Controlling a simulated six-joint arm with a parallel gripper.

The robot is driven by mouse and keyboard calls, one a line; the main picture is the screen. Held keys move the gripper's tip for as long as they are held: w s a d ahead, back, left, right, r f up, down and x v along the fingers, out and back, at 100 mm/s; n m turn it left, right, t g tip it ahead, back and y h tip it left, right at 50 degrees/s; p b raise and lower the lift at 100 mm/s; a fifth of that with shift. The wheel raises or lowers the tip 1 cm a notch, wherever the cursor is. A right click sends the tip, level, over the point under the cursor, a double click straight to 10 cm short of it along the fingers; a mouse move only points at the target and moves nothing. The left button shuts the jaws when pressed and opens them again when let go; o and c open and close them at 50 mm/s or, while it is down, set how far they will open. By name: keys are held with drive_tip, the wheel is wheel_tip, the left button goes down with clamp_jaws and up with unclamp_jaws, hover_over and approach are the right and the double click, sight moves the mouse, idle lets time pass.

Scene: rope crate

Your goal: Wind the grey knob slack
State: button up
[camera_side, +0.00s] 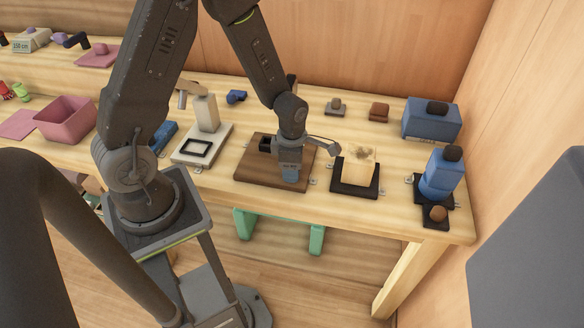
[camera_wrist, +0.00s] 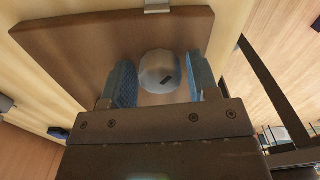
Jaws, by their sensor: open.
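The grey knob (camera_wrist: 158,70) is round and pale, with a short dark mark on its face, seen in the wrist view. It stands on a brown board (camera_wrist: 75,45), which also shows in the side view (camera_side: 250,170). My gripper (camera_wrist: 160,78) is open, with one blue finger on each side of the knob. I cannot tell whether either finger touches it. In the side view my gripper (camera_side: 290,174) points down over the right part of the board and hides the knob.
A wooden block on a black base (camera_side: 355,190) stands right of the board. A pale device on a light plate (camera_side: 187,158) stands left. Blue containers (camera_side: 431,125) are at the far right, and a pink bin (camera_side: 66,132) is at the left. The table's front edge is close to the board.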

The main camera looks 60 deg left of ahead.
drive_tip(key=m, duration=0.6)
idle(0.5)
drive_tip(key=c, duration=0.9)
drive_tip(key=n, duration=0.3)
drive_tip(key=shift+n, duration=0.3)
drive_tip(key=n, duration=0.3)
drive_tip(key=shift+n, duration=0.4)
